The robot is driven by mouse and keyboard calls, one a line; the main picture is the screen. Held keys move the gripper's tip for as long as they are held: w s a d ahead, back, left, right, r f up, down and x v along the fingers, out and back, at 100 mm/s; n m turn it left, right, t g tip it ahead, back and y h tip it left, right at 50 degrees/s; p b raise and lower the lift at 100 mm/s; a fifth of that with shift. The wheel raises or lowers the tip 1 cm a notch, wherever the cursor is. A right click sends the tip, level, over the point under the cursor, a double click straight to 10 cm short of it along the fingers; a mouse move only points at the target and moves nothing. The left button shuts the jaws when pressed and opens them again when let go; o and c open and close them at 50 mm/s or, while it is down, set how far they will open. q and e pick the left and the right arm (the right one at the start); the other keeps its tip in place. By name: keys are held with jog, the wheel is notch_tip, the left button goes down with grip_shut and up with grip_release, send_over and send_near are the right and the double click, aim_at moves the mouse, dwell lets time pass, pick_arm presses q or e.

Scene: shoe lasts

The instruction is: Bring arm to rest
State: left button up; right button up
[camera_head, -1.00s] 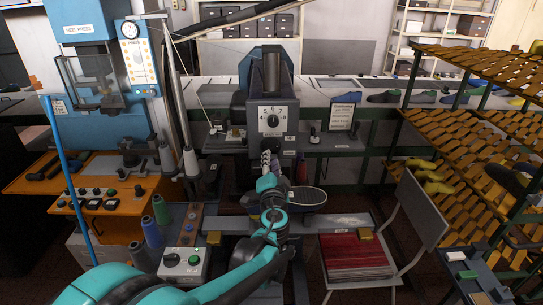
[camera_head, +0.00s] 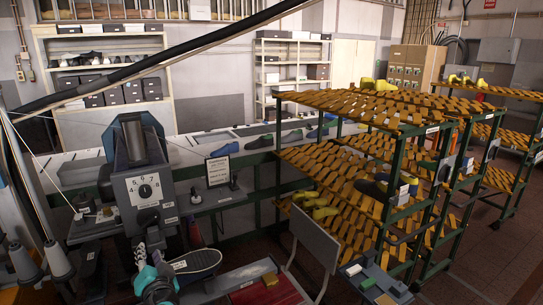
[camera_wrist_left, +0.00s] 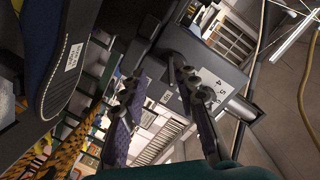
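My left gripper (camera_head: 143,254) is at the lower left of the head view, in front of the grey machine with a numbered dial (camera_head: 145,191). In the left wrist view its two dark fingers (camera_wrist_left: 163,105) are spread apart with nothing held between them. A dark shoe with its sole showing (camera_head: 196,262) lies just right of the gripper. A dark sole with a white label (camera_wrist_left: 72,70) fills the upper left of the left wrist view, apart from the fingers. My right gripper is in neither view.
A chair (camera_head: 315,245) with a red seat stands right of the shoe. Green-framed racks with yellow slats (camera_head: 345,170) hold several shoes or lasts. A long bench (camera_head: 250,142) runs along the back. Open floor (camera_head: 480,255) shows at the lower right.

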pick_arm(q)
jog(key=s+d+f+n+g+h+b, duration=0.2)
jog(key=s+d+f+g+h+b, duration=0.2)
jog(key=s+d+f+h, duration=0.5)
jog(key=s+d+f+g, duration=0.2)
jog(key=s+d+f, duration=0.6)
jog(key=s+f, duration=0.2)
jog(key=shift+d+n+g+b, duration=0.15)
jog(key=shift+n+g+b, duration=0.15)
jog(key=shift+g+b, duration=0.1)
